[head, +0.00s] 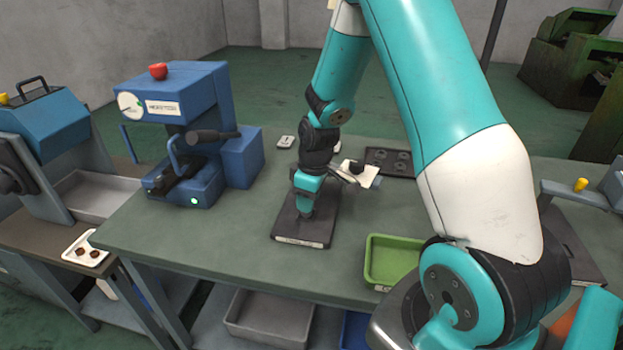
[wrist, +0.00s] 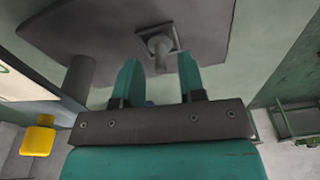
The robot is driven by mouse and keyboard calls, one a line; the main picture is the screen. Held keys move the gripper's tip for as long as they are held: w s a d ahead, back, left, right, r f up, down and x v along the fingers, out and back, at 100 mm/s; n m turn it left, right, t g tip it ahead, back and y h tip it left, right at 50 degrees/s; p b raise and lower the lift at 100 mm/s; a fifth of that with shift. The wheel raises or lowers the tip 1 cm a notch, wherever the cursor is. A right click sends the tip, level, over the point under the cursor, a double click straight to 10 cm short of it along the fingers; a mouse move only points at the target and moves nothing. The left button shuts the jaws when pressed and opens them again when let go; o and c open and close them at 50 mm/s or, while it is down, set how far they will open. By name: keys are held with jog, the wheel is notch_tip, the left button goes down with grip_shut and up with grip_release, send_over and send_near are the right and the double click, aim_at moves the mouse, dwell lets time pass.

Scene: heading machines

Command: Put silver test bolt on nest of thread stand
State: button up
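The thread stand (head: 321,228) is a dark flat plate with a pale label on its front edge, lying on the table. Its dark plate also fills the top of the wrist view (wrist: 110,28). A square nest (wrist: 177,37) sits on it. A grey, bolt-like piece, which looks like the silver test bolt (wrist: 159,46), stands at the nest, its narrow end pointing towards me. My gripper (head: 306,212) is low over the stand. In the wrist view its teal fingers (wrist: 160,75) are spread, with clear gaps to the bolt on both sides. The arm hides the bolt in the head view.
A green tray (head: 392,262) lies right of the stand. A dark tray with round recesses (head: 392,160) is behind it. A blue machine with a red button (head: 178,100) stands at the left of the table (head: 225,235). The table left of the stand is clear.

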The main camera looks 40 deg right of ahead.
notch_tip(320, 180, up, 10)
jog(key=s+b, duration=0.1)
jog(key=s+a+r+y, duration=0.1)
jog(key=s+a+r, duration=0.2)
jog(key=a, duration=0.4)
jog(key=s+a+r+y, duration=0.1)
jog(key=s+a+r, duration=0.25)
jog(key=a, duration=0.25)
jog(key=s+a+r, duration=0.1)
jog(key=s+a, duration=0.4)
jog(key=s, duration=0.2)
jog(key=s+a+r+g+y, duration=0.1)
jog(key=s+a+r, duration=0.1)
jog(key=s+a, duration=0.2)
jog(key=s, duration=0.3)
jog(key=shift+s+a+r+n, duration=0.15)
jog(key=shift+a+r+n, duration=0.05)
jog(key=shift+a+n, duration=0.2)
